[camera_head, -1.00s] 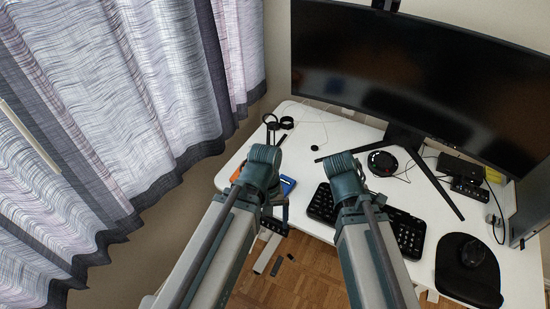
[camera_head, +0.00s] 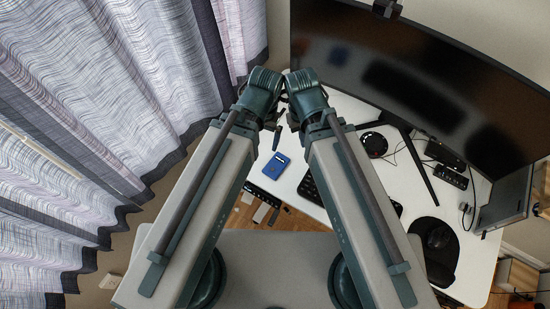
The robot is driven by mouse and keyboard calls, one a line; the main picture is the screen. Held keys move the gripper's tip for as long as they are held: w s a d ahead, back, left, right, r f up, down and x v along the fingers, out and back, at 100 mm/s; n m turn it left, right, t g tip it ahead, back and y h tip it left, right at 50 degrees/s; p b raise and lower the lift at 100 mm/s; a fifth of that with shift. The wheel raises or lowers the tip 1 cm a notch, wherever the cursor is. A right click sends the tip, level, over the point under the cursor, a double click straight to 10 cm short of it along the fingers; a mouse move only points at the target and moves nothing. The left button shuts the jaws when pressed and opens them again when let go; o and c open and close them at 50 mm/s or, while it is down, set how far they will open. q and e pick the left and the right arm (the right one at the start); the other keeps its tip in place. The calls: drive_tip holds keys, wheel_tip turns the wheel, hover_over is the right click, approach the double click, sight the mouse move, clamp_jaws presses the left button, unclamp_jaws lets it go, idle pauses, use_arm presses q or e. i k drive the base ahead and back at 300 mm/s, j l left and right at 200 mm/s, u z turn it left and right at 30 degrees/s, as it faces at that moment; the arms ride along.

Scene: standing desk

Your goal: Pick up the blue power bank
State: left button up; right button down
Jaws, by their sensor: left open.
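The blue power bank (camera_head: 276,166) lies flat on the white desk near its front left edge, between my two forearms in the picture. My left gripper (camera_head: 278,137) is open and empty. It shows as dark fingers past the end of my left arm, just beyond the power bank in the picture and apart from it. My right gripper is hidden behind the end of my right arm.
A black keyboard (camera_head: 309,188) is partly hidden by my right arm. A round black device (camera_head: 373,144), the monitor stand (camera_head: 420,168) and a mouse on a dark mat (camera_head: 437,240) are to the right. The large monitor (camera_head: 430,85) stands behind. Curtains (camera_head: 90,120) hang at left.

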sight(280, 162)
drive_tip(key=k+l+u, duration=0.4)
drive_tip(key=k+u, duration=0.15)
drive_tip(key=k, duration=0.2)
drive_tip(key=k+u, duration=0.25)
drive_tip(key=k, duration=0.15)
